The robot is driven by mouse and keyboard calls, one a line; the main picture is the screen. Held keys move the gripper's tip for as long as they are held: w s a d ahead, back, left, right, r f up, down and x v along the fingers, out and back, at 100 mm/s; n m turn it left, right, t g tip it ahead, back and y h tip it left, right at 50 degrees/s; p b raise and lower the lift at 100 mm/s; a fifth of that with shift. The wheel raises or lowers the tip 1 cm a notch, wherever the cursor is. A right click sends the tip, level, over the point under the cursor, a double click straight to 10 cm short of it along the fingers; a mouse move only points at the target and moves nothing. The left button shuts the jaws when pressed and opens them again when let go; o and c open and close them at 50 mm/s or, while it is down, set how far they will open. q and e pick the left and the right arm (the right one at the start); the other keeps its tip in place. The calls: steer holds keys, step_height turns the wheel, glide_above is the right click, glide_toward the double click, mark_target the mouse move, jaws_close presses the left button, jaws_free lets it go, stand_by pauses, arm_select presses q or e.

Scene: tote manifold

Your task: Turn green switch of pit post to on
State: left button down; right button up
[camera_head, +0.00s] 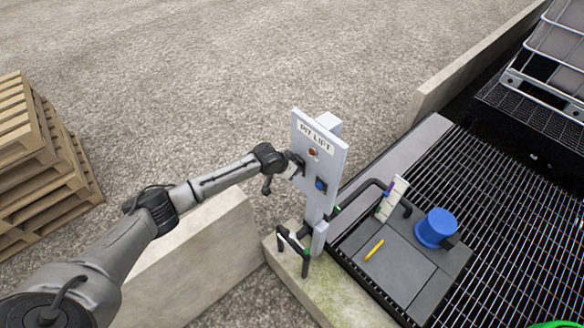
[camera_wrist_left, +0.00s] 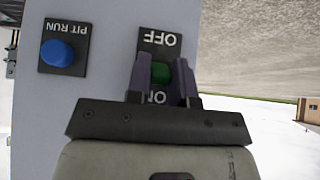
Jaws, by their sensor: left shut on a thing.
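The pit post (camera_head: 333,158) is a grey upright panel labelled PIT LIFT in the head view. My left gripper (camera_head: 296,165) is at the left side of its face, and the switch is hidden behind it there. In the left wrist view, which shows the panel upside down, the green switch (camera_wrist_left: 160,72) sits on a black plate with OFF and ON labels (camera_wrist_left: 160,40). My left gripper (camera_wrist_left: 161,84) is shut on the green switch, one finger on each side. The fingers partly cover the ON label. Which way the switch is set I cannot tell. My right gripper is not in view.
A blue PIT RUN button (camera_wrist_left: 57,53) is beside the switch plate. A reddish lamp (camera_head: 313,152) is higher on the panel. A low concrete wall (camera_head: 190,260), a black handle (camera_head: 293,245), a metal grating (camera_head: 510,200) and a blue cap (camera_head: 436,226) surround the post.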

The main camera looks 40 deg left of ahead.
arm_select(q)
steer(key=c, duration=1)
jaws_free()
steer(key=b+v, duration=0.2)
steer(key=v, duration=1.1)
steer(key=shift+s+r, duration=0.25)
steer(key=shift+r, duration=0.1)
